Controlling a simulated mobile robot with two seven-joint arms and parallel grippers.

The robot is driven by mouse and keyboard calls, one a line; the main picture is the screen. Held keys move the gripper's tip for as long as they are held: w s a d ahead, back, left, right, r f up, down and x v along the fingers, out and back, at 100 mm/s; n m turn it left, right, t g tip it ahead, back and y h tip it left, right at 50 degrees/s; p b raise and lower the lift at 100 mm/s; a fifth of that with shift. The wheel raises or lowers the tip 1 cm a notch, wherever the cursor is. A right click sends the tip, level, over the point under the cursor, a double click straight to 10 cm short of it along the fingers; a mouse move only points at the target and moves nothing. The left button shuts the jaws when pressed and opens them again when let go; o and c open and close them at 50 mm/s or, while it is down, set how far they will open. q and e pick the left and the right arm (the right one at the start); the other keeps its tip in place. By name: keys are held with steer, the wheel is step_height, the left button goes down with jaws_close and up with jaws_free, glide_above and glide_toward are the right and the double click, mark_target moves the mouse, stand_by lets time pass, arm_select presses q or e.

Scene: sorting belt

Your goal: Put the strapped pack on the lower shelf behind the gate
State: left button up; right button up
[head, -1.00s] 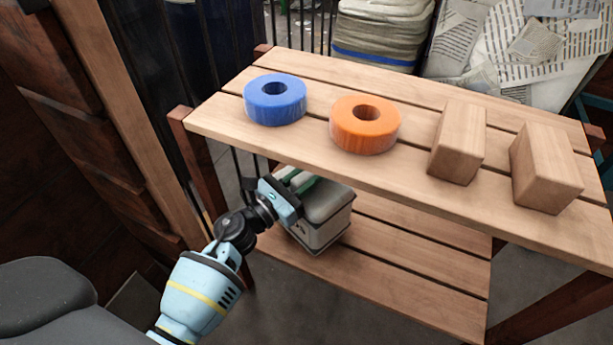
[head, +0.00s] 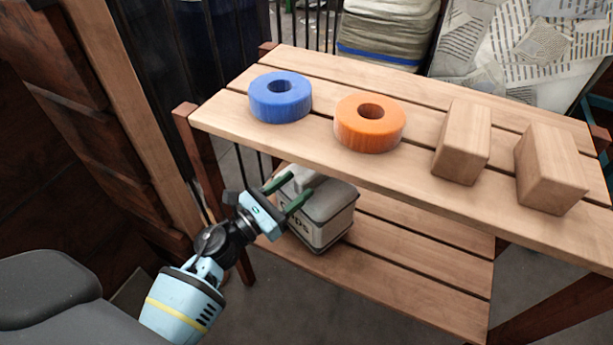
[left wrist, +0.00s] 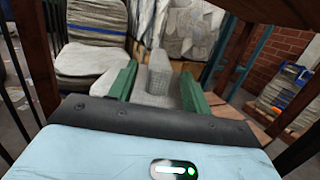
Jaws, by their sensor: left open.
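The strapped pack, a grey box with lettering on its side (head: 327,222), rests on the left end of the lower shelf (head: 400,275), under the upper shelf's front edge. My left gripper (head: 285,193) is open at the pack's near left top, its green fingers apart. A raised light grey part of the pack stands up near the fingertips. In the left wrist view, that raised part (left wrist: 160,72) shows between and beyond the two green fingers. Whether a finger touches it I cannot tell. My right gripper is not in view.
The upper shelf (head: 330,150) overhangs the pack and holds a blue ring (head: 280,98), an orange ring (head: 369,125) and two wooden blocks (head: 462,142) (head: 551,168). A wooden post (head: 203,160) stands left of the pack. The lower shelf is clear to the right.

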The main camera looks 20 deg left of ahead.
arm_select(q)
steer(key=v, duration=0.6)
steer(key=shift+s+a, duration=0.2)
steer(key=shift+s, duration=0.15)
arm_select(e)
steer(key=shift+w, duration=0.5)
arm_select(q)
steer(key=shift+s+f, duration=0.1)
